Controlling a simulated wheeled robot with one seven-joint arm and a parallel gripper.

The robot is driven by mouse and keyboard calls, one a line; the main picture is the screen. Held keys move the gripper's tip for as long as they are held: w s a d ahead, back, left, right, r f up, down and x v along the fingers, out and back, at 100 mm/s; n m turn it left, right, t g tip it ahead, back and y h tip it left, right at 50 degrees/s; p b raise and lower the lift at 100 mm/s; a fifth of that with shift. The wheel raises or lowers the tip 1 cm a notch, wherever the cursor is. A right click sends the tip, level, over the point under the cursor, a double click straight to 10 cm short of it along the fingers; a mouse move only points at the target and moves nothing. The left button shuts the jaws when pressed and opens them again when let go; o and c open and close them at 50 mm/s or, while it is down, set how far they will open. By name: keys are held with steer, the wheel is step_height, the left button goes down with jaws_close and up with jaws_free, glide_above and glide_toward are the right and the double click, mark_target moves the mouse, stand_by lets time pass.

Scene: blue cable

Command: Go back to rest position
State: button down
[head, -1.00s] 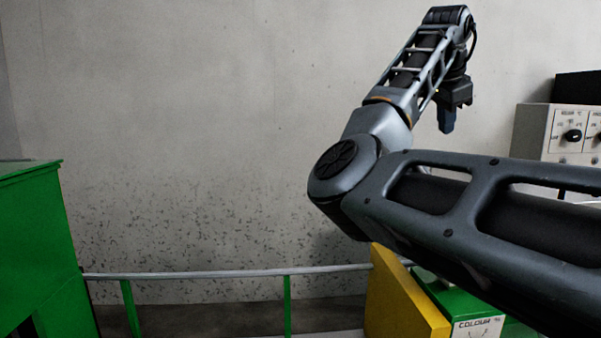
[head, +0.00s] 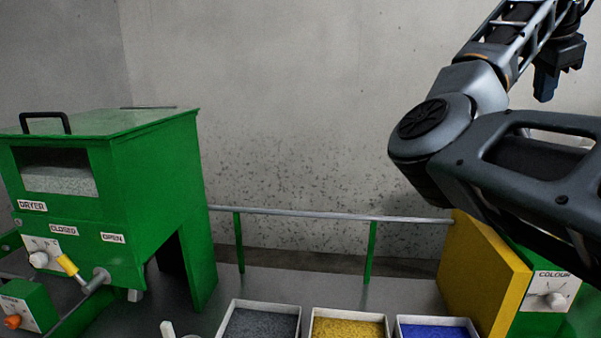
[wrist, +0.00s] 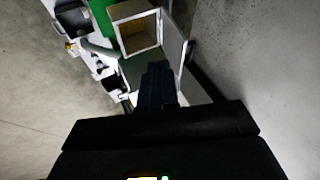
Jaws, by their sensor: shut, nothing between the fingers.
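My gripper (head: 546,82) is high at the upper right of the head view, hanging below the raised forearm in front of the wall. Its fingers point down, are together and hold nothing. In the wrist view my gripper (wrist: 158,80) is dark and shut at the middle, touching nothing that I can see. No blue cable shows. My arm's elbow fills the right of the head view and hides part of the bench behind it.
A green dryer (head: 158,160) stands at left with a yellow-handled lever (head: 68,265). Trays of grey (head: 262,324), yellow (head: 348,328) and blue pellets (head: 437,331) sit at the front. A yellow panel (head: 478,275) and a metal rail (head: 330,215) stand behind.

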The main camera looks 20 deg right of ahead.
step_height(320, 180, down, 20)
steer(key=w+a+n+t+h, duration=0.1)
steer(key=w+n+h, duration=0.1)
steer(key=n+h, duration=0.45)
steer(key=s+a+f+n+t+y, duration=0.1)
steer(key=s+a+f+n+t, duration=0.25)
steer(key=a+f+n, duration=0.35)
steer(key=s+a+f+n+t+y, duration=0.15)
steer(key=a+f+n+t, duration=0.25)
steer(key=a+f, duration=0.5)
steer(key=s+a+f+n+t+y+b, duration=0.1)
steer(key=s+a+f+n+t+y, duration=0.2)
steer(key=s+a, duration=0.55)
steer(key=s+a+f+n+t+y, duration=0.1)
steer(key=s+a+f+n+y, duration=0.2)
steer(key=s+a+f, duration=0.5)
steer(key=s+a+r+y, duration=0.2)
steer(key=s+a+r, duration=0.2)
steer(key=s+a, duration=0.2)
steer(key=s+a+r+y, duration=0.2)
steer(key=s+a+r, duration=0.2)
steer(key=s, duration=0.6)
steer(key=shift+s+a+r, duration=0.15)
steer(key=shift+a+r, duration=0.2)
steer(key=shift+a, duration=0.9)
